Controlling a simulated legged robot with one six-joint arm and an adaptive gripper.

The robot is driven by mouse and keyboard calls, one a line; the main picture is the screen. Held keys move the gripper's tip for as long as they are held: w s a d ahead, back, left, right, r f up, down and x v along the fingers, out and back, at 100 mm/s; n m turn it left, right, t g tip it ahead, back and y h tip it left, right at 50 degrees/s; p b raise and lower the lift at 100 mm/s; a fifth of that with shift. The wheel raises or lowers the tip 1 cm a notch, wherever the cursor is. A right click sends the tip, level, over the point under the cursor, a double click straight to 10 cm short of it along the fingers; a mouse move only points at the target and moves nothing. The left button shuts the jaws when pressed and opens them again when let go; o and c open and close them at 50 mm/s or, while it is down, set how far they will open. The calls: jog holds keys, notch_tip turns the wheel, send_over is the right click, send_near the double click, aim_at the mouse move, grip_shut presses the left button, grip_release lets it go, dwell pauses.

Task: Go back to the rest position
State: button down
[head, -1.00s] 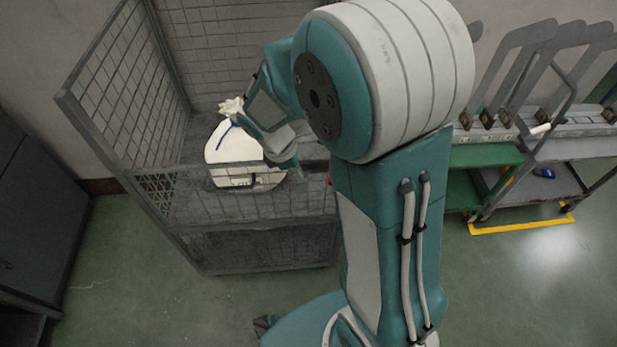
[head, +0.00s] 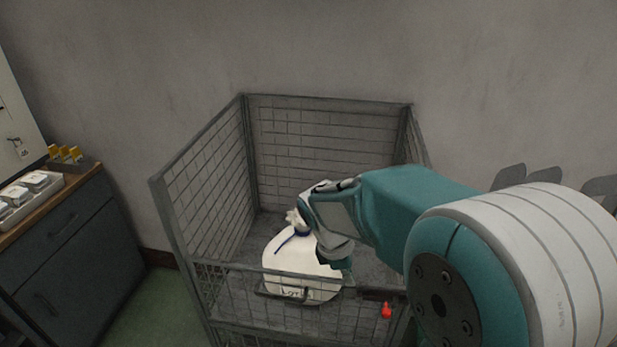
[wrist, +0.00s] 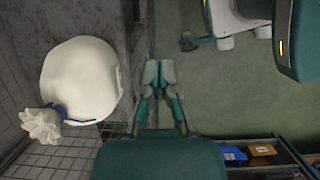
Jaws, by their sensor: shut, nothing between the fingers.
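My gripper (wrist: 159,73) shows in the wrist view with its two fingertips together and nothing between them. It is beside the white sack (wrist: 80,80), apart from it, over the cage's edge and the green floor. The sack, tied at the neck with a blue tie, also shows in the head view (head: 290,268), resting inside the wire cage (head: 200,183). My forearm reaches over the cage from the right, and the wrist hangs close to the sack's right side. The fingertips are hard to make out in the head view.
The cage's mesh walls surround the sack, with a low front rail and a small red part (head: 387,310) on it. A dark cabinet (head: 65,250) with a wooden top stands at left. The wrist view shows a shelf with a blue box (wrist: 234,156) at lower right.

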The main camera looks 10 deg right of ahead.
jog(key=s+r+m+t+y, duration=0.3)
jog(key=s+r+m+t, duration=0.3)
jog(key=s+r+m, duration=0.5)
jog(key=s+m, duration=0.3)
jog(key=m, duration=0.1)
jog(key=shift+s+d+r+t, duration=0.15)
jog(key=shift+s+r+t, duration=0.15)
jog(key=shift+s, duration=0.1)
